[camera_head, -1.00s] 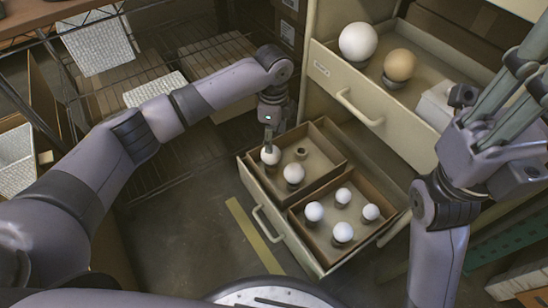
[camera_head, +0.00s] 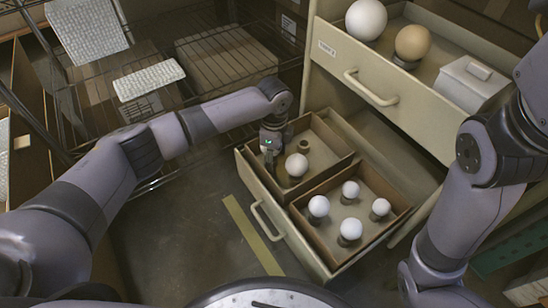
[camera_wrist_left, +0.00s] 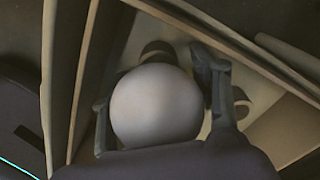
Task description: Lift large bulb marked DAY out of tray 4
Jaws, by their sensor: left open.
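A large white bulb (camera_wrist_left: 157,103) fills the middle of the left wrist view. The two fingers of my left gripper (camera_head: 271,157) stand open on either side of it; contact is unclear. No DAY marking or tray number is readable. My right gripper is out of view; only its arm shows.
The front cardboard tray (camera_head: 376,233) holds several smaller white bulbs. The open upper drawer (camera_head: 405,110) holds a white globe (camera_head: 366,19), a tan globe (camera_head: 412,42) and a white box (camera_head: 472,83). A wire rack stands behind my left arm.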

